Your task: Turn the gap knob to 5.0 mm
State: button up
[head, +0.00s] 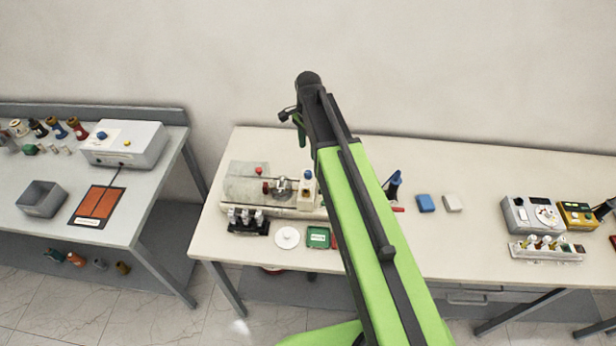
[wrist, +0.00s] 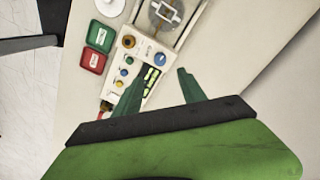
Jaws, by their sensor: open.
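In the head view my gripper (head: 298,120) is raised above the bench, and my arm hides part of the apparatus (head: 246,186).
A green tray (wrist: 101,36) and a red tray (wrist: 91,60) lie beside the panel, with a white disc (head: 287,238) near them. Bottles in a black rack (head: 248,227) stand at the bench front. Blue and white blocks (head: 426,203) lie right of my arm.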

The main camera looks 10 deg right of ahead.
aim_at(308, 173)
notch_tip(308, 173, down, 12)
jog(key=b, duration=1)
jog(key=shift+s, duration=0.1)
jog(key=shift+c, duration=0.3)
